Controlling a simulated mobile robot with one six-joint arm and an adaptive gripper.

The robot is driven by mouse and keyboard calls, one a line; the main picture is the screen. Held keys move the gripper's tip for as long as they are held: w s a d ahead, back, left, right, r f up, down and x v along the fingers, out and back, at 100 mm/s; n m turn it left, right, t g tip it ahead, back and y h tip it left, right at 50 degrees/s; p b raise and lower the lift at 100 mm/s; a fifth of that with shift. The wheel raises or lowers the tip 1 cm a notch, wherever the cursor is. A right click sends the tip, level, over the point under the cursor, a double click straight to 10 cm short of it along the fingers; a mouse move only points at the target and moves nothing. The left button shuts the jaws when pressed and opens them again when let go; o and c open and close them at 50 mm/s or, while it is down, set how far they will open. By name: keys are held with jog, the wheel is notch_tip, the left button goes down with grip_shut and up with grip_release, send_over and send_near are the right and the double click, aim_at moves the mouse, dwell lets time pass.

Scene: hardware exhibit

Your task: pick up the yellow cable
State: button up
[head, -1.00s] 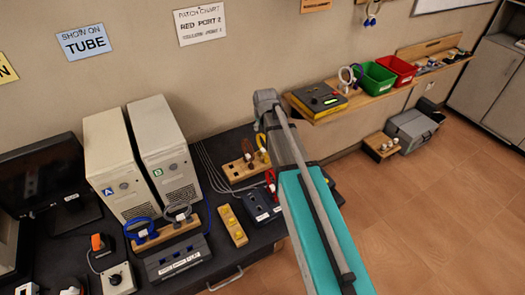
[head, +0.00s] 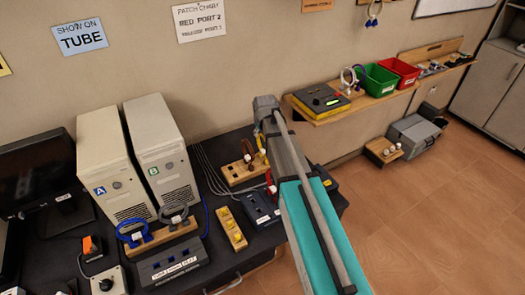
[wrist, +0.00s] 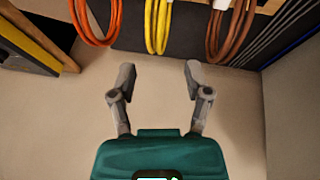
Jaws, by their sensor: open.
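A coiled yellow cable (wrist: 157,25) hangs at the top middle of the wrist view, between an orange cable (wrist: 95,20) and a brown cable (wrist: 230,32). The top of its loop is cut off by the frame edge. My gripper (wrist: 160,72) is open and empty. Its two fingers point toward the yellow cable, and the lower end of the loop appears just above the gap between the fingertips. I see no contact.
A wall shelf (head: 372,101) holds a green bin (head: 379,79) and red bin (head: 402,70). Floor at right is open.

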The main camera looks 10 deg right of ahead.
jog(key=shift+f, duration=0.1)
jog(key=f+b, duration=0.2)
jog(key=b, duration=0.1)
jog(key=shift+w+d+f, duration=0.3)
jog(key=shift+d+f, duration=0.1)
jog(key=shift+b+x, duration=1.05)
jog(key=shift+x, duration=0.05)
grip_shut()
